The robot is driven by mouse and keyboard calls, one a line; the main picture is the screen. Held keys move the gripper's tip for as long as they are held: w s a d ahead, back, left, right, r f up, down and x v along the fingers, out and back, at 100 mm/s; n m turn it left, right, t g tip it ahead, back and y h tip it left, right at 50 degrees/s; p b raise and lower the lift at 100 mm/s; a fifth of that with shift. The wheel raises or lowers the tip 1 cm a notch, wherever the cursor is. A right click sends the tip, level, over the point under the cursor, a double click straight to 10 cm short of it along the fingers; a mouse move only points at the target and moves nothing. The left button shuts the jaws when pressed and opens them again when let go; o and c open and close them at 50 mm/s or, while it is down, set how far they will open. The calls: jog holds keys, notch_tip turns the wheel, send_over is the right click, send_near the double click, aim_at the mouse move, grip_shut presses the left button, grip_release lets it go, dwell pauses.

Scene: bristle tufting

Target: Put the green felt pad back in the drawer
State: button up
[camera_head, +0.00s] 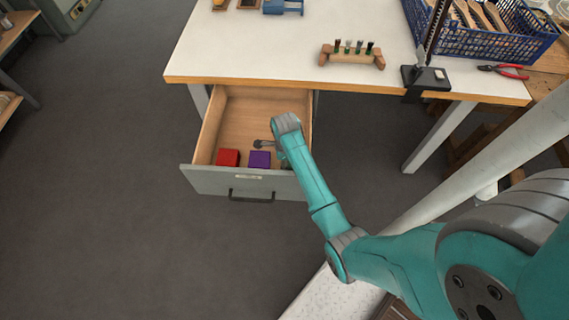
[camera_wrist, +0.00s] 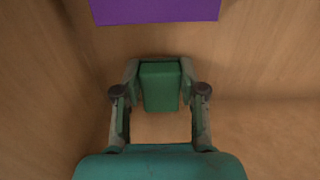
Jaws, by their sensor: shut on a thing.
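The green felt pad (camera_wrist: 160,87) is between the fingers of my gripper (camera_wrist: 160,75), which is shut on it. In the wrist view, bare wooden surfaces of the drawer surround the gripper, and it is low inside or just over the drawer. Whether the pad touches the drawer floor I cannot tell. The drawer (camera_head: 214,181) is pulled open under the workbench. In the head view my arm reaches over its right side and hides the green pad. The purple pad (camera_head: 260,159) lies near the drawer front; it also shows at the top of the wrist view (camera_wrist: 155,10).
A red pad (camera_head: 228,157) lies left of the purple one in the drawer. The workbench (camera_head: 260,55) holds a wooden block with brushes (camera_head: 352,57), a stand (camera_head: 426,76), red-handled pliers (camera_head: 504,71) and a blue crate (camera_head: 491,43). The rear of the drawer looks empty.

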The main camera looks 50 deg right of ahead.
jog(key=shift+f, duration=0.8)
jog(key=o, duration=1.1)
jog(key=shift+f, duration=0.1)
notch_tip(320, 180, up, 12)
